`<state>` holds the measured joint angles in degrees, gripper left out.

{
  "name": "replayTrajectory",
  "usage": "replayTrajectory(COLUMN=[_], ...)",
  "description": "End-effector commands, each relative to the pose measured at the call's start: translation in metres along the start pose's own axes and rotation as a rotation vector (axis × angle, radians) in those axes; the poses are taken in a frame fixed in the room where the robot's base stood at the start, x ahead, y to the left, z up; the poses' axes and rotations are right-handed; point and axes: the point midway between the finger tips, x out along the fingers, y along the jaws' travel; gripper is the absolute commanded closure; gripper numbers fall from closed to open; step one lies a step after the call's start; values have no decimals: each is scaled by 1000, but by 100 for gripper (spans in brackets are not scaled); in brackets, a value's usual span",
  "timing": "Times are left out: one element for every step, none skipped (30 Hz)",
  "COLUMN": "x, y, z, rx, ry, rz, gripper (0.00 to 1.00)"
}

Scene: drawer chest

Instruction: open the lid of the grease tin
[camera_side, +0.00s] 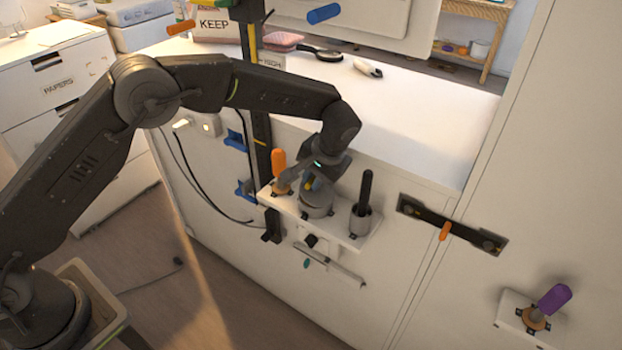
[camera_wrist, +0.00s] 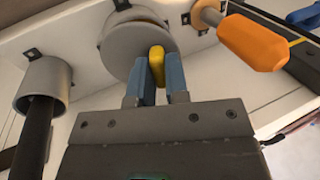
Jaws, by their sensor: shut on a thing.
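The grease tin (camera_side: 317,203) is a grey round tin on a white wall shelf, below my gripper (camera_side: 309,180). In the wrist view, its grey disc-shaped lid (camera_wrist: 124,46) has a yellow tab (camera_wrist: 157,56) at its near edge. My gripper's blue fingers (camera_wrist: 158,78) are shut on this tab. A strip of yellow shows past the far side of the lid, and the lid looks tilted against the tin's rim. My gripper hides much of the tin in the side view, so how wide the lid stands from the rim is unclear.
An orange-handled tool (camera_side: 279,163) stands left of the tin, close to my gripper. A grey cup (camera_side: 360,222) with a black handle stands to its right on the white shelf (camera_side: 343,237). A black bar with an orange handle (camera_side: 445,231) is mounted further right.

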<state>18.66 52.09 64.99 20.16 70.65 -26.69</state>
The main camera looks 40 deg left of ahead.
Motion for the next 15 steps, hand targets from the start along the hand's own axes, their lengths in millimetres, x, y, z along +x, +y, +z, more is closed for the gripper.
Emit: replayTrajectory(x=[-2, -3, -4, -5, -6, -6, -7, -8, -8, -9, -9, -9, -9, -10, -10], y=[2, 3, 4, 4, 4, 5, 5, 5, 6, 6, 6, 6, 6, 6, 6], z=[0, 0, 0, 0, 0, 0, 0, 0, 0, 0, 0, 0, 0, 0, 0], rx=[1, 0, 1, 1, 0, -1, -1, -1, 0, 0, 0, 0, 0, 0, -1], ry=[0, 0, 1, -1, 0, -1, -2, -1, -1, -2, -2, -2, -2, -2, -3], rz=[-28, -44, -64, -78, -91, -106, -116, -125, -136, -142, -147, -153, -156, -159, -161], gripper=[100, 100, 100, 100, 100, 100, 100, 100, 100, 100, 100, 100, 100, 100, 100])
